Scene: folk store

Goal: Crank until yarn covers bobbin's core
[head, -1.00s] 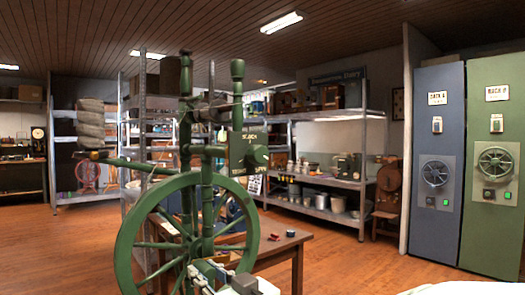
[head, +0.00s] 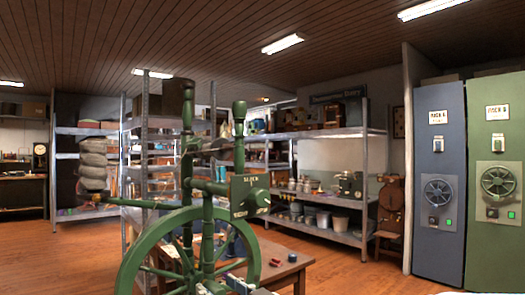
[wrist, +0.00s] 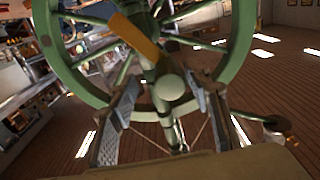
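A green spinning wheel (head: 150,245) stands in front of me, its lower part cut off by the head view's bottom edge. Two green posts rise by it, with a sign block (head: 250,196) on the right one. A grey wool bundle (head: 93,165) is at the left end of its arm. I cannot clearly make out the bobbin or its yarn. In the wrist view, my gripper (wrist: 165,92) is open, its fingers on either side of a pale green round knob (wrist: 170,87). Contact cannot be told. A yellow-orange bar (wrist: 136,38) crosses the wheel just above the knob.
A wooden table (head: 285,270) with small items stands behind the wheel. Metal shelves (head: 330,133) with pots and boxes line the back. Blue (head: 438,170) and green (head: 495,150) cabinets stand at the right. Wooden floor is open at the left and between table and cabinets.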

